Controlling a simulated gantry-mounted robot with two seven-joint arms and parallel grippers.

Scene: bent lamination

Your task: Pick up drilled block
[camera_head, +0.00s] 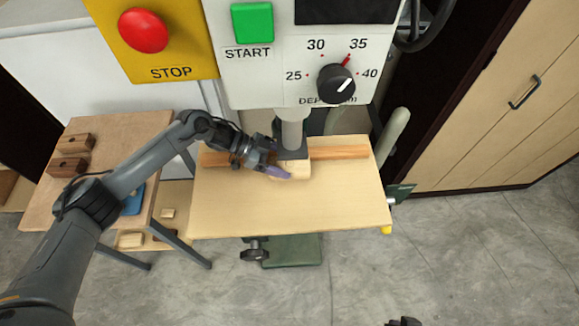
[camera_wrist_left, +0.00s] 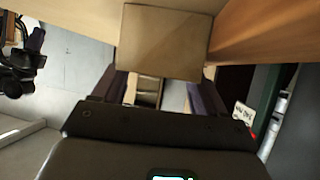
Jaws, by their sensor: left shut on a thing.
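The drilled block (camera_head: 296,171) is a pale wooden block on the drill press table (camera_head: 335,205), right under the drill head and in front of the fence. My left gripper (camera_head: 279,172) reaches it from the left and is shut on it. In the left wrist view the block (camera_wrist_left: 165,40) fills the space between the two dark fingers. Its hole cannot be made out. A small dark part at the bottom edge of the head view looks like my right gripper (camera_head: 404,321); most of it is out of frame.
A brown wooden fence (camera_head: 340,152) runs along the back of the press table. The control panel (camera_head: 285,75) and drill column (camera_head: 292,130) stand close above the block. A side table (camera_head: 110,125) at left holds dark brown blocks (camera_head: 72,155). The front of the press table is clear.

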